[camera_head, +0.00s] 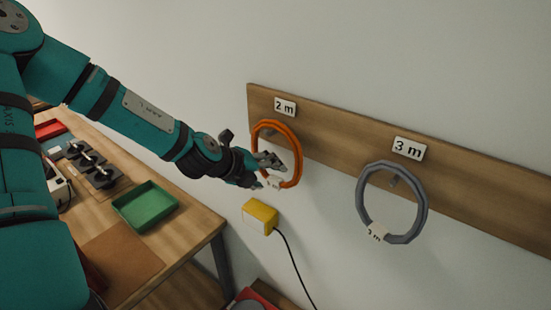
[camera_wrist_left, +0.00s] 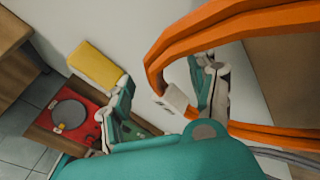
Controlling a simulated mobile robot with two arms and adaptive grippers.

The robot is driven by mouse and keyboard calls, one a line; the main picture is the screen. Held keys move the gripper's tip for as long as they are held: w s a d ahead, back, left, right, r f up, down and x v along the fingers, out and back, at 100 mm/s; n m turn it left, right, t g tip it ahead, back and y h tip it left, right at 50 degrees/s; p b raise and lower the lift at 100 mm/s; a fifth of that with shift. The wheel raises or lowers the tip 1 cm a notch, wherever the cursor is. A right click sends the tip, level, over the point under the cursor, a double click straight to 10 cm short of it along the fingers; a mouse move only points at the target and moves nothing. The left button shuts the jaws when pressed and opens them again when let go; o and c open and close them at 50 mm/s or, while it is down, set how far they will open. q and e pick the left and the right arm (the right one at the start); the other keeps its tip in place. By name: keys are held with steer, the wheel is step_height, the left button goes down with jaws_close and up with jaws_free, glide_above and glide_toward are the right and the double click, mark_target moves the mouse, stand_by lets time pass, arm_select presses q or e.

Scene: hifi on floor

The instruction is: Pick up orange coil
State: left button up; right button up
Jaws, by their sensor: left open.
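The orange coil (camera_head: 296,150) hangs on a wooden wall board under a "2 m" label. It is a ring with a white tag at its bottom. My left gripper (camera_head: 268,171) is at the coil's lower left side, with its fingers spread open. In the left wrist view, the coil (camera_wrist_left: 225,30) is large and close. One finger of my gripper (camera_wrist_left: 165,95) shows through the ring and the other is outside it, with the tagged lower side between them. Contact cannot be told. My right gripper is not in view.
A grey coil (camera_head: 363,200) hangs to the right under a "3 m" label on the board (camera_head: 330,128). A yellow box (camera_head: 260,216) with a black cord is below the orange coil. A workbench with a green tray (camera_head: 145,205) stands left. A red turntable (camera_wrist_left: 72,112) is low down.

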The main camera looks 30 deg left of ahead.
arm_select(q)
steer(key=shift+s, duration=0.1)
jaws_close()
steer(key=shift+a, duration=0.1)
stand_by(0.7)
